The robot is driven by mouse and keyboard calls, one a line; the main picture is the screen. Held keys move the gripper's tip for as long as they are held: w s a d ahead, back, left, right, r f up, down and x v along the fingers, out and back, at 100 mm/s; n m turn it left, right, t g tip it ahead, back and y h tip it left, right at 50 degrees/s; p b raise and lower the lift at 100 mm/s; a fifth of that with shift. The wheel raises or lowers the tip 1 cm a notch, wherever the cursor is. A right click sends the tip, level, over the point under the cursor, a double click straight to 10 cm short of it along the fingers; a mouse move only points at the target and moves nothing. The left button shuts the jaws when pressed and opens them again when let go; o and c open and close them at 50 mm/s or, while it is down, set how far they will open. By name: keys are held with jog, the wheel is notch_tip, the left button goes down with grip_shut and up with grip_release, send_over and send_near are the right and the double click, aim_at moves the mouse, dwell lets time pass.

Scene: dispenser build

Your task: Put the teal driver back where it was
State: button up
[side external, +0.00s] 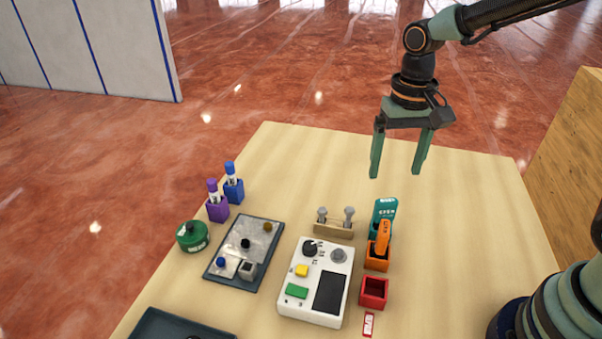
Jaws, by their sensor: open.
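My gripper (396,172) is open and empty, its fingers pointing down above the back right part of the table. Below it and apart from it is a teal piece (384,208) with white lettering. I cannot tell whether this piece is the teal driver, a holder or a label. An orange driver-like piece (383,236) stands tilted in an orange square holder (376,263) just in front and hides part of the teal piece. A red square holder (373,292) in front of that looks empty, with a red label (368,324) near it.
A white control box (335,256) and a wooden block with two grey knobs (333,231) stand left of the holders. Farther left are a dark tray (274,258), purple (218,210) and blue (234,190) holders with tubes, and a green round container (192,236). The table's back right is clear.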

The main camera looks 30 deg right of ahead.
jog(key=s+d+r+n+t, duration=0.4)
jog(key=s+d+r+t, duration=0.1)
jog(key=r, duration=0.3)
jog(key=shift+s+d+r+n+t, duration=0.2)
jog(key=shift+s+d+n+t, duration=0.1)
jog(key=shift+s+d, duration=0.15)
